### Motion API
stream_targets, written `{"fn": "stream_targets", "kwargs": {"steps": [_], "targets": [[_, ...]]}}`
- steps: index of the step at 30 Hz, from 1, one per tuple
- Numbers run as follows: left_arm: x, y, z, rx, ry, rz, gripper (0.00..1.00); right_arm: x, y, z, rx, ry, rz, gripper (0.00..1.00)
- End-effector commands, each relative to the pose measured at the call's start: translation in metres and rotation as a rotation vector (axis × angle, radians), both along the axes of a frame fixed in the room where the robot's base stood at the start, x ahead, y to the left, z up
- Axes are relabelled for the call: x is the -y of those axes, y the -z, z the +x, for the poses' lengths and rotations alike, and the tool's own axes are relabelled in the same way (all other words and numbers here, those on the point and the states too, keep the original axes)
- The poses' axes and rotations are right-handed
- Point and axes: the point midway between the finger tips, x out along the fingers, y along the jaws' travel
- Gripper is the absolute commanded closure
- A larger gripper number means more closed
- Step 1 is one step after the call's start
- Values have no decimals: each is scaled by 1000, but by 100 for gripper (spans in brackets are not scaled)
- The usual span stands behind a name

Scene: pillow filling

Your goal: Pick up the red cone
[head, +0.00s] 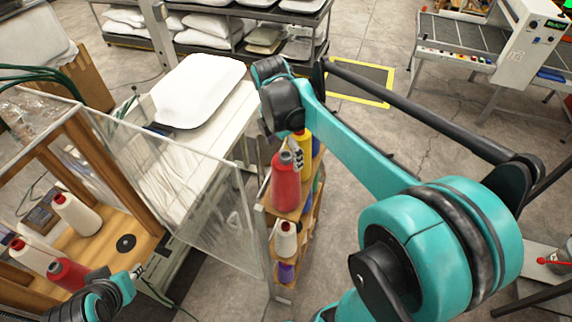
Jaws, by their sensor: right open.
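A red cone (286,188) of thread with a grey top stands upright on the upper level of a narrow wooden rack (270,208). My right gripper (296,152) is open just above and behind the cone's top. The wrist hides part of it, and I cannot tell whether it touches the cone. Another red cone (68,272) is inside the wooden cabinet at lower left. My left gripper (138,272) is at the lower left, by the cabinet's front; its jaws are too small to read.
A yellow cone (303,142) stands close behind the red one. A white cone (287,240) is on the rack's lower level. A clear panel (215,215) stands left of the rack. A white-topped table (212,128) is behind it.

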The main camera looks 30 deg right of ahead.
Motion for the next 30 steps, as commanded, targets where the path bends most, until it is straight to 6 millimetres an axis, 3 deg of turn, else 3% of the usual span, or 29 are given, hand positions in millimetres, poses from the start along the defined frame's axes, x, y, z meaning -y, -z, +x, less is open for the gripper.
{"fn": "stream_targets", "kwargs": {"steps": [5,21,29,30], "targets": [[0,-1,0,0,0,0,69,1,9,0,-1,-2,0,5],[0,-11,0,0,0,0,69,8,74,-3,-1,-2,0,5],[0,-11,0,0,0,0,69,9,77,-3,-1,-2,0,5],[0,-11,0,0,0,0,69,9,77,-3,-1,-2,0,13]]}}
